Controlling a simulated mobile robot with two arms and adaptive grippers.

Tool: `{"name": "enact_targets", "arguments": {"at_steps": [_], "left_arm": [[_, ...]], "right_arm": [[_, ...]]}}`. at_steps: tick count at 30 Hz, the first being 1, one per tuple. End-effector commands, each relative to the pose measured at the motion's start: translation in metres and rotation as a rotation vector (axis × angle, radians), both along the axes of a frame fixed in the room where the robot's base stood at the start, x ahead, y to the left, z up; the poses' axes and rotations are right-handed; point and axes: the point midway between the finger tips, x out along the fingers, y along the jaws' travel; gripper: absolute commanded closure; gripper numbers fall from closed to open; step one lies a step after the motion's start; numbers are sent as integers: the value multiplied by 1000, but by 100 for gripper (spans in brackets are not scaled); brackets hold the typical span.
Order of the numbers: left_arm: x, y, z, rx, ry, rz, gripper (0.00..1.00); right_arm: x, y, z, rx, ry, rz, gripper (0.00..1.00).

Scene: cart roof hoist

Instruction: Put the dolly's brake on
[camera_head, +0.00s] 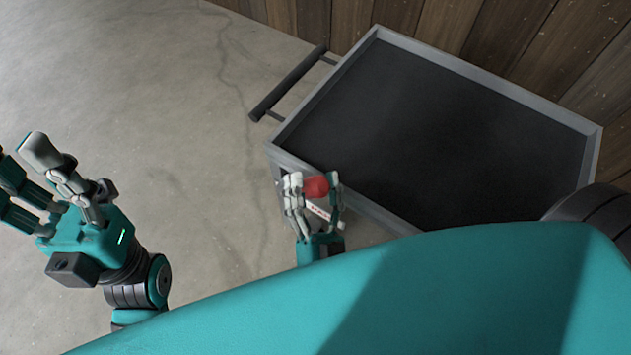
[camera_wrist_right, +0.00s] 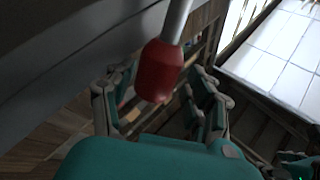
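The dolly (camera_head: 460,76) has a grey rim, a black flat bed and a dark push bar (camera_head: 288,84) at its left end. A red knob (camera_head: 316,187) shows at its near side; in the right wrist view the red knob (camera_wrist_right: 158,75) sits on a grey metal rod. My right gripper (camera_head: 315,180) is at the knob, with its fingers spread on either side. In the right wrist view the right gripper (camera_wrist_right: 155,92) is open, with gaps between fingers and knob. My left gripper (camera_head: 20,160) is open and empty, away from the dolly.
A small pale label (camera_head: 318,211) with unreadable marks shows by the right gripper. A plank wall (camera_head: 440,28) stands close behind the dolly. The concrete floor (camera_head: 170,90) to the left is clear. White tiles (camera_wrist_right: 280,55) show in the right wrist view.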

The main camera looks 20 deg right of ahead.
Motion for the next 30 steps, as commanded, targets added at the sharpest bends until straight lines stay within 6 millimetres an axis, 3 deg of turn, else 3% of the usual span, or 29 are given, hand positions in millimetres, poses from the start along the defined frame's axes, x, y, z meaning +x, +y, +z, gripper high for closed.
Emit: {"name": "enact_targets", "arguments": {"at_steps": [17,24,30], "left_arm": [[0,0,6,0,0,1,52],[0,0,34,0,0,1,52],[0,0,50,0,0,1,52]], "right_arm": [[4,-1,6,-12,20,-9,41],[27,16,27,-130,182,-7,41],[50,33,34,-243,338,-7,41]]}}
